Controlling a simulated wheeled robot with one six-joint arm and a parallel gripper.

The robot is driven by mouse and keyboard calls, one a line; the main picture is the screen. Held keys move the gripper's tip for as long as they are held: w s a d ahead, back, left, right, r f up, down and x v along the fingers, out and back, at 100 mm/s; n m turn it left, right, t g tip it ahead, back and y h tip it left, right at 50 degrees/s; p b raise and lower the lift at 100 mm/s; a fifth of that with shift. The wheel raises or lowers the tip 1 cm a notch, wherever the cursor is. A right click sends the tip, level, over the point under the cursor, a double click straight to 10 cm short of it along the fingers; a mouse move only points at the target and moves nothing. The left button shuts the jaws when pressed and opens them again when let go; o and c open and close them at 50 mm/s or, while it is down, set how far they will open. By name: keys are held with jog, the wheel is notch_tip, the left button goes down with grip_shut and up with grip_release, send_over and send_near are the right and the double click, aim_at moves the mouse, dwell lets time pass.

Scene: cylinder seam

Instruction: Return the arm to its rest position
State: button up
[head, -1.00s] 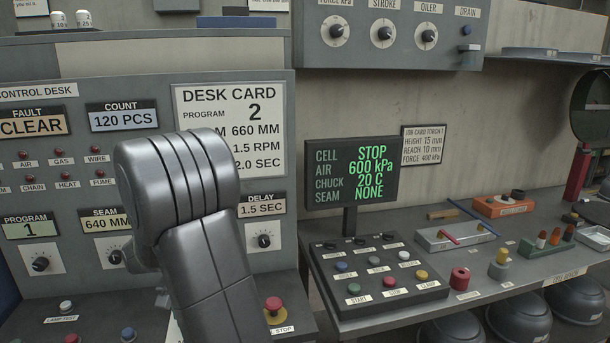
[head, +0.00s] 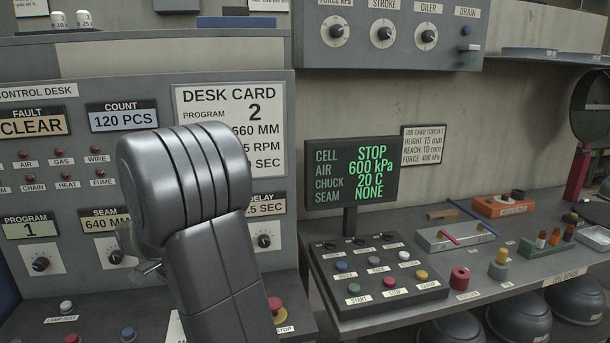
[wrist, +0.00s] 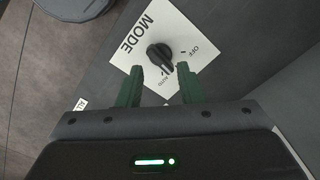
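My gripper (wrist: 160,90) shows in the wrist view with its two green fingers apart and nothing between them. Beyond the fingertips is a black rotary knob (wrist: 160,56) on a white plate marked MODE, with AUTO and OFF labels. The knob looks apart from the fingers. In the head view my arm stands in front of the control desk (head: 60,190) and hides part of the desk card (head: 235,100).
A dark display (head: 350,172) reads STOP, 600 kPa, 20 C, NONE. Below it is a button box (head: 375,270). A red stop button (head: 276,304) sits close beside my arm. The bench (head: 480,295) at right holds small tools and blocks.

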jog(key=shift+r, duration=3)
